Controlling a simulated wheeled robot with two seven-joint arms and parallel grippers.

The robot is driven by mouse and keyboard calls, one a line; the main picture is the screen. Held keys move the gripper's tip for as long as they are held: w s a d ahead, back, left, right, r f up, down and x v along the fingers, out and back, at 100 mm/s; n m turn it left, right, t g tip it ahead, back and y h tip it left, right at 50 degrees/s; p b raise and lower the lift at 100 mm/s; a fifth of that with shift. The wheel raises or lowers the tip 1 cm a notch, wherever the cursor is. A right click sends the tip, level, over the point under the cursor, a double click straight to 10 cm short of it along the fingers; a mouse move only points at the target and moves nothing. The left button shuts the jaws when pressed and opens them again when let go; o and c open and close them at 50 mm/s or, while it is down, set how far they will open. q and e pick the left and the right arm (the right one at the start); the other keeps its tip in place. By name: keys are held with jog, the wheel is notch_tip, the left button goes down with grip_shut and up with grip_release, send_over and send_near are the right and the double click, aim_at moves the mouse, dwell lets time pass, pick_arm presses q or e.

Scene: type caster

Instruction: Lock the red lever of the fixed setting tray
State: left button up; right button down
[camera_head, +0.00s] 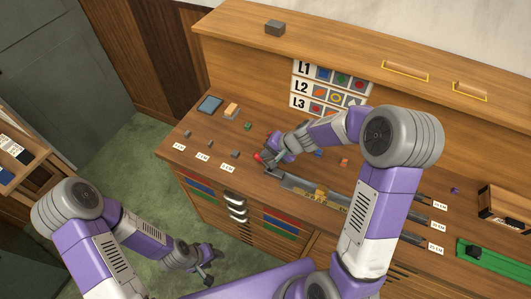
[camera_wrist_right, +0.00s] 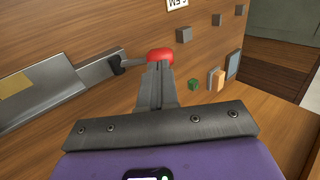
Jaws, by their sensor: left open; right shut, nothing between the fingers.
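The setting tray (camera_head: 290,182) is a long grey metal channel on the wooden desk; its near-left end also shows in the right wrist view (camera_wrist_right: 70,76). The lever's red knob (camera_head: 257,157) is at the tray's left end. In the right wrist view the knob (camera_wrist_right: 160,54) sits right at the fingertips, with a dark lever arm (camera_wrist_right: 120,63) joining it to the tray. My right gripper (camera_head: 266,160) is shut and empty, its tips at the knob; I cannot tell whether they touch. My left gripper (camera_head: 208,267) is open, low in front of the desk, away from the tray.
Small blocks and white labels (camera_head: 202,157) lie left of the tray. A sign board (camera_head: 325,88) with L1, L2, L3 rows stands behind. A green tray (camera_head: 490,258) and a wooden box (camera_head: 505,207) are at the right.

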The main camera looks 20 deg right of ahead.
jog(key=p+v, duration=0.2)
jog(key=v, duration=1.1)
jog(key=shift+s+d+f, duration=0.2)
